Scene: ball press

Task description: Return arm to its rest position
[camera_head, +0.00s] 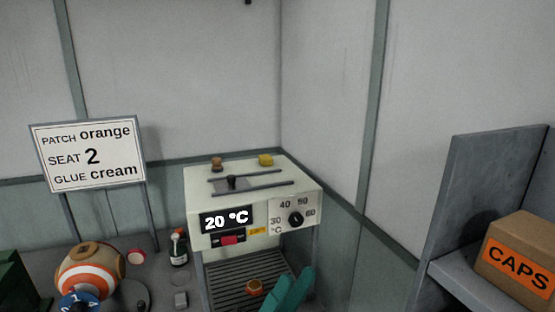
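The cream press (255,208) stands in the middle, with a display reading 20 °C (227,219), a red switch (230,240) and a black dial (296,219). A small orange-brown piece (254,287) lies on its slatted floor. A striped orange and white ball with a tan patch (90,268) sits at lower left, above a blue numbered part (80,301).
A CAPS box (520,262) rests on a grey shelf (450,278) at right. Walls enclose the back.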

